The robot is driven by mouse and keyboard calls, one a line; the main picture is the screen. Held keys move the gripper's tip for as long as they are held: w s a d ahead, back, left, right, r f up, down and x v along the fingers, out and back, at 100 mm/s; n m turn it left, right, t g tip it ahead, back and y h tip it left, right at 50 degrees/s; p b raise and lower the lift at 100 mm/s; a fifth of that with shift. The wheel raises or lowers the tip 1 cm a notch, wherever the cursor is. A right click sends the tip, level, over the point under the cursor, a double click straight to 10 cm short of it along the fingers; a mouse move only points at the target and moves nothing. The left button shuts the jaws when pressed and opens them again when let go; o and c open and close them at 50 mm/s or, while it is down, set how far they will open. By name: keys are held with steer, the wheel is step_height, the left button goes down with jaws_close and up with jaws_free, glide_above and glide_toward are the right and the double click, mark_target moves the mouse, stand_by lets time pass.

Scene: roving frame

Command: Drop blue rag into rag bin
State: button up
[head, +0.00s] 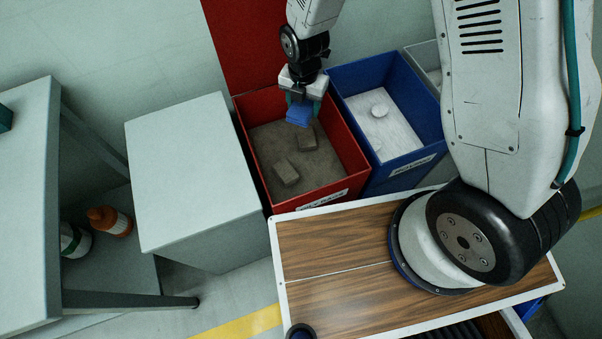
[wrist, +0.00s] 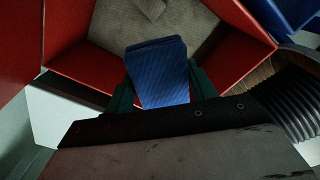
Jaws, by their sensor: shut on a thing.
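The blue rag (head: 299,115) is a small folded block held between the fingers of my gripper (head: 305,100). In the wrist view the ribbed blue rag (wrist: 160,72) sits between two dark green fingers (wrist: 158,92). The red rag bin (head: 355,158) has its lid raised at the back and a label on its front, partly readable. The rag and gripper are over the bin's opening, toward its back. The wrist view also shows the red bin wall (wrist: 90,68) beyond the rag. Two brown-grey folded pieces (head: 286,172) lie on the bin's grey-brown contents.
A blue bin (head: 403,168) with white contents stands right beside the red bin. A grey cabinet (head: 185,165) stands on its left. A grey table (head: 30,190) is at far left, with an orange bottle (head: 110,221) below it.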

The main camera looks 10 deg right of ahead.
steer(key=shift+f, duration=1.6)
steer(key=o, duration=1.1)
step_height(320, 180, up, 8)
steer(key=shift+f, duration=0.1)
